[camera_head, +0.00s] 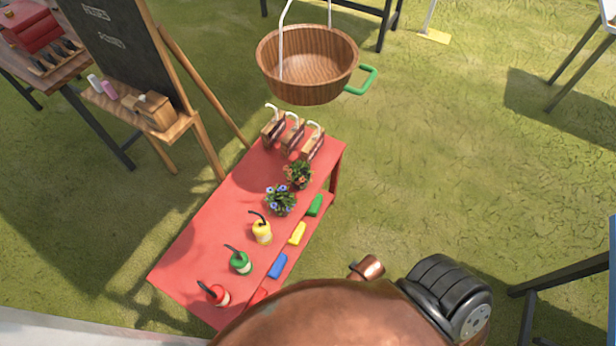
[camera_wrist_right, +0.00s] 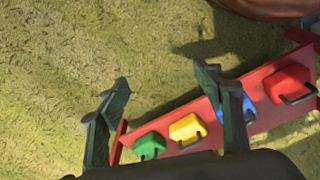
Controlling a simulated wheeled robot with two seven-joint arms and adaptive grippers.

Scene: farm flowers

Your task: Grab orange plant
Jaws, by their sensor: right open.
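The orange-flowered plant (camera_head: 299,174) stands upright on the red table (camera_head: 205,232) in the head view, just behind a blue-flowered plant (camera_head: 280,199). My right gripper (camera_wrist_right: 165,78) shows only in the right wrist view. Its two dark green fingers are wide apart with nothing between them. It is above the grass beside the red table, near a row of coloured handled pieces. The orange plant is not visible in the wrist view. My left gripper is in neither view.
Yellow (camera_head: 262,231), green (camera_head: 240,262) and red (camera_head: 216,294) spouted containers stand nearer on the table. Three brown-and-white items (camera_head: 291,134) stand behind the plants. A hanging wooden tub (camera_head: 307,62) is beyond; a chalkboard easel (camera_head: 125,45) stands left.

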